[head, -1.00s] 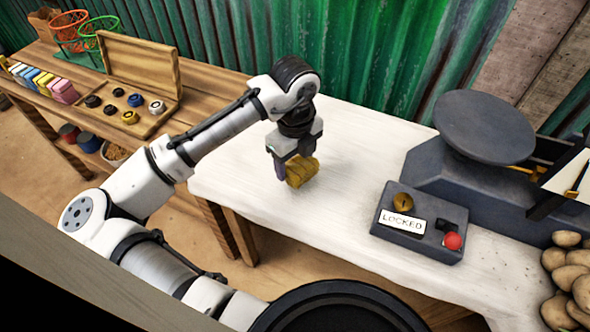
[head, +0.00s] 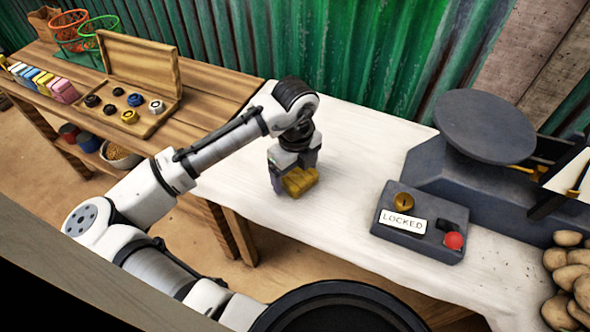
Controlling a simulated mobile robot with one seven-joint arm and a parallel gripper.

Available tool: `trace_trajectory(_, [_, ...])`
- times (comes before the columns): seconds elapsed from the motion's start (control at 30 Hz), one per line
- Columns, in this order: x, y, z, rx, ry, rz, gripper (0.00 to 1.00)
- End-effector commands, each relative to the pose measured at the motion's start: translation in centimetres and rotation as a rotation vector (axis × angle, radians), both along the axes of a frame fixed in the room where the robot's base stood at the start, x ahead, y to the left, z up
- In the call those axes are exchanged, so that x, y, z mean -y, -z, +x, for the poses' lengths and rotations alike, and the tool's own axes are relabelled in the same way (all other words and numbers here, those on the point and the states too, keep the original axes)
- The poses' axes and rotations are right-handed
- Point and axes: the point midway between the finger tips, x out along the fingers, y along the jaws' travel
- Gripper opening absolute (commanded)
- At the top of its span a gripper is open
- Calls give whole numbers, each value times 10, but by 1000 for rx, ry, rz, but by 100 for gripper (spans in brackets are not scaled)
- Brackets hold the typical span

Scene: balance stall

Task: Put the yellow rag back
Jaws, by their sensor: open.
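The yellow rag (head: 300,182) is a small folded bundle on the white-covered table (head: 352,150). My gripper (head: 295,181) points down right at the rag, with a finger on either side of it. The jaws are open. The fingers partly hide the rag, and I cannot tell whether they touch it.
A grey scale with a round pan (head: 485,127) stands on the right. A grey box with a LOCKED sign (head: 402,222) and a red button (head: 453,241) is before it. Potatoes (head: 567,275) lie far right. A wooden case (head: 135,105) sits on the left bench.

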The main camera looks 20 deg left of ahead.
Motion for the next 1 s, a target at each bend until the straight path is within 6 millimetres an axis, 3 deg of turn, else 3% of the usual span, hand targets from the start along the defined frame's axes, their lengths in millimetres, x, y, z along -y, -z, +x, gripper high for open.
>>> trace_trajectory(0.27, [0,-9,0,1,0,0,85])
trace_trajectory(0.7, [1,-97,1,2,2,1,85])
trace_trajectory(1.0, [0,-123,0,-1,0,0,85])
